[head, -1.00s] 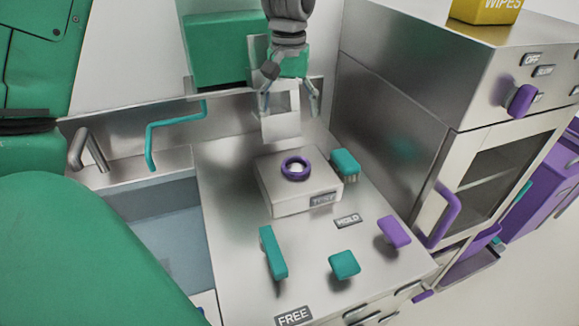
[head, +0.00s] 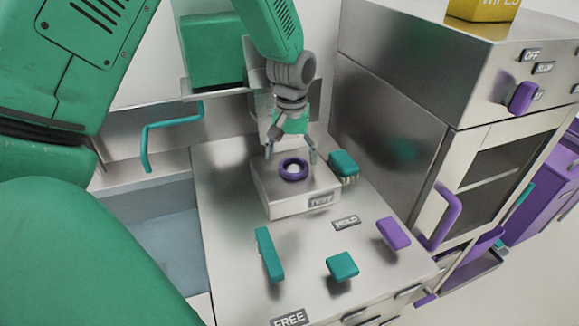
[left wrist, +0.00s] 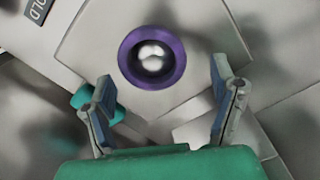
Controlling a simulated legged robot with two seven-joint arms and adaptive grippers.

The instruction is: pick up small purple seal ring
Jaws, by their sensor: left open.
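The small purple seal ring (head: 293,169) lies on top of a raised metal block labelled TEST (head: 290,200), around a shiny rounded knob. It also shows in the left wrist view (left wrist: 129,74), flat around the knob. My left gripper (head: 291,155) is open above the block, just behind and over the ring, fingers pointing down. In the left wrist view its two fingers (left wrist: 164,97) are spread wide, with the ring ahead of them and nothing between them. My right gripper is not in view.
Teal and purple handles (head: 393,233) stand on the counter in front, beside HOLD and FREE labels. A sink (head: 160,225) lies left. A metal oven-like cabinet (head: 470,150) rises on the right.

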